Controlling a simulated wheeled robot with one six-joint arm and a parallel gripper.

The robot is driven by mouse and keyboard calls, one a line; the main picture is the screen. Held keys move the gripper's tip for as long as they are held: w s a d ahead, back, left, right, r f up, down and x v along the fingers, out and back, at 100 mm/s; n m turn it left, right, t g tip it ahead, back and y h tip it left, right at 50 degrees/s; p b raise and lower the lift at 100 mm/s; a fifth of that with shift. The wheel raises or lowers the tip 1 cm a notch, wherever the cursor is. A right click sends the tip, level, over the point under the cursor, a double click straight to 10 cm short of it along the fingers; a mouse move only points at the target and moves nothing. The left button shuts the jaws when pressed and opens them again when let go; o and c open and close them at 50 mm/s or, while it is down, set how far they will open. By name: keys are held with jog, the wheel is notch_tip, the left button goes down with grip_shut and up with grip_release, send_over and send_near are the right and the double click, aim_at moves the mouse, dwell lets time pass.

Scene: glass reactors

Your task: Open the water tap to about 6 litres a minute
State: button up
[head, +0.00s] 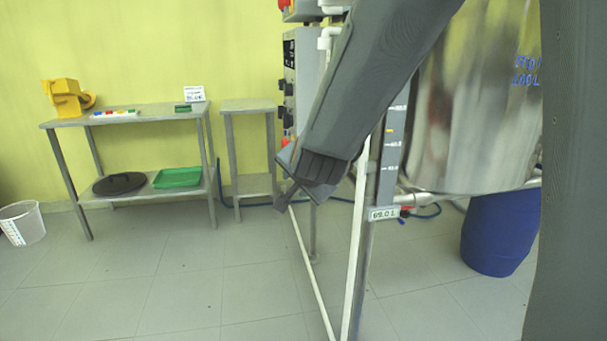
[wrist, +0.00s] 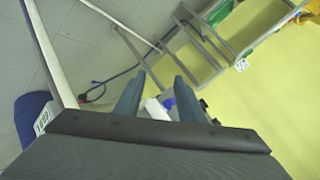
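In the wrist view, the two fingers of my gripper (wrist: 160,77) stand apart. No litres-a-minute reading is legible.
A steel tank (head: 470,110) stands at the right, with a 69.0 L label (head: 384,213) below it and a blue drum (head: 498,235) under it. A control box (head: 300,85) and white pipes are behind my arm. A steel table (head: 150,118) stands left; the floor (head: 190,285) before it is clear.

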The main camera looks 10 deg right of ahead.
jog(key=w+d+m+t+h+b, duration=0.2)
jog(key=w+m+b, duration=0.2)
jog(key=w+b, duration=0.1)
jog(key=w+d+m+t+h+b, duration=0.1)
jog(key=w+m+h+b, duration=0.1)
jog(key=w+m+b, duration=0.2)
jog(key=w+d+m+t+h+b, duration=0.2)
jog(key=w+m+h+b, duration=0.1)
jog(key=w+b, duration=0.3)
jog(key=shift+w+d+r+m+t+b, duration=0.15)
jog(key=shift+w+d+m+b, duration=0.1)
jog(key=shift+w, duration=0.4)
jog(key=shift+w+d+r+m+t+b, duration=0.15)
jog(key=shift+w+m, duration=0.1)
jog(key=shift+w, duration=0.35)
grip_shut()
